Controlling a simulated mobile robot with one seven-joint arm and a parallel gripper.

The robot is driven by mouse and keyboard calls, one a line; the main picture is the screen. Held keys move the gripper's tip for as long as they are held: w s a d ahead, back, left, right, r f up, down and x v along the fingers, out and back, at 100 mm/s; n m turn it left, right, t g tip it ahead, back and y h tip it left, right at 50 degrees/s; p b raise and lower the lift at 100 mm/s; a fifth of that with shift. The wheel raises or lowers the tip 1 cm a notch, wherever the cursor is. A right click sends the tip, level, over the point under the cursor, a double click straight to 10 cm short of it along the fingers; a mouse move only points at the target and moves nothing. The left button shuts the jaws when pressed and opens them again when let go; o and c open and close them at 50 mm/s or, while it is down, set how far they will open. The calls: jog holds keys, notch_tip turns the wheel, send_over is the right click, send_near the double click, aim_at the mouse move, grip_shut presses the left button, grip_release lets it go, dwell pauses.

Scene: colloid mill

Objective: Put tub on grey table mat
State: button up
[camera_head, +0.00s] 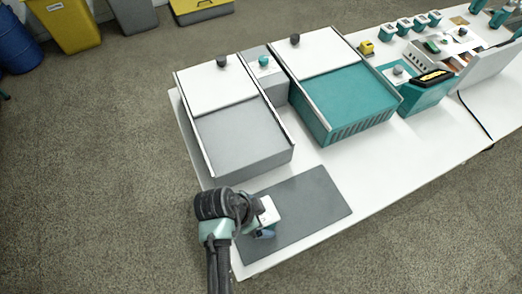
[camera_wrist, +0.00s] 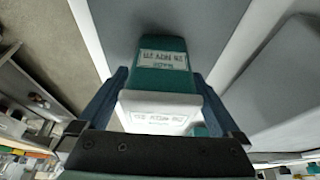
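The tub (camera_wrist: 163,80) is teal and white with printed labels, and it fills the space between my gripper's blue fingers in the wrist view. My gripper (camera_wrist: 162,76) appears shut on its sides. In the head view my gripper (camera_head: 264,225) is over the left part of the grey table mat (camera_head: 315,200), at the table's near left corner. The tub's white part (camera_head: 268,210) shows beside it. The mat also shows behind the tub in the wrist view (camera_wrist: 205,25). I cannot tell whether the tub touches the mat.
A grey bin with a sliding white lid (camera_head: 240,140) and a teal one (camera_head: 350,100) stand behind the mat, with a grey control box (camera_head: 265,68) between them. A teal device (camera_head: 425,90) and several small teal cups (camera_head: 405,27) are farther right. The mat's right part is clear.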

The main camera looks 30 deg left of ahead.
jog(key=v, duration=1.2)
jog(key=shift+r, duration=0.2)
